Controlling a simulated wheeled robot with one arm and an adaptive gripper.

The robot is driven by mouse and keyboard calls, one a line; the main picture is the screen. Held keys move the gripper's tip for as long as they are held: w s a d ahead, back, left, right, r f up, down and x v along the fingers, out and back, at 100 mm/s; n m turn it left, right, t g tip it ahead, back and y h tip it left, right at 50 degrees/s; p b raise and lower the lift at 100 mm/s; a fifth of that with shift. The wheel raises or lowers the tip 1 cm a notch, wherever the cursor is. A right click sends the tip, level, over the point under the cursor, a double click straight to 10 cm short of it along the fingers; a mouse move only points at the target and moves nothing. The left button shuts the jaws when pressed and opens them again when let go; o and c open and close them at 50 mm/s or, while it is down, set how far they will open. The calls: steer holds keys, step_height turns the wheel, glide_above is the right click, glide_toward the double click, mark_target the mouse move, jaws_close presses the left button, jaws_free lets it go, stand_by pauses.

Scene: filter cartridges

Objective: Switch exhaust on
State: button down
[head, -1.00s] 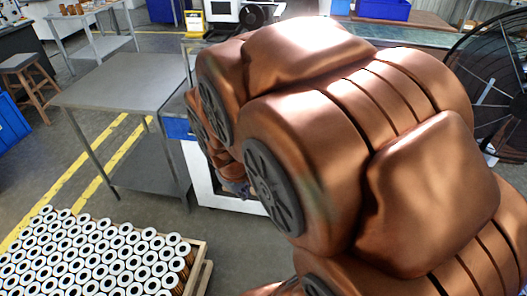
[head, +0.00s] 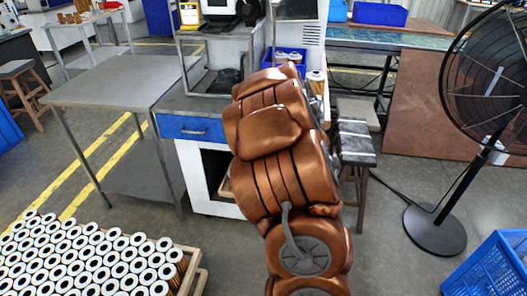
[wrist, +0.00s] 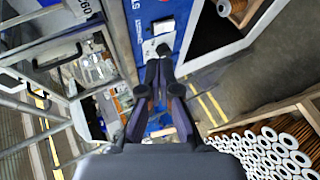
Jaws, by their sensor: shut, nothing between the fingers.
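In the wrist view my gripper (wrist: 164,72) is shut and empty, its dark fingertips close together. Just beyond the tips is a small white plate (wrist: 150,50) with a dark part on it, set on a blue panel (wrist: 133,14). This may be the exhaust switch, but I cannot read a label or tell its position. The tips overlap the plate's lower edge in the picture; I cannot tell whether they touch it. In the head view my copper-coloured arm hides the gripper and the plate.
A workbench with a blue drawer (head: 190,127) stands behind my arm. A grey table (head: 115,80) is at left, a crate of white-ended filter cartridges (head: 90,262) at lower left. A stool (head: 355,140), a black pedestal fan (head: 435,230) and a blue crate (head: 490,272) are at right.

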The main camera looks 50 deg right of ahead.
steer(key=s+f+n+t+y+b, duration=0.3)
steer(key=f+n+t+b, duration=0.1)
steer(key=f, duration=0.3)
steer(key=shift+a+t, duration=0.25)
steer(key=shift+t, duration=0.45)
steer(key=shift+w, duration=0.1)
steer(key=w+d+f+p, duration=0.1)
steer(key=w+d, duration=0.4)
steer(key=w, duration=0.7)
steer(key=shift+f, duration=0.15)
steer(key=shift+f, duration=0.1)
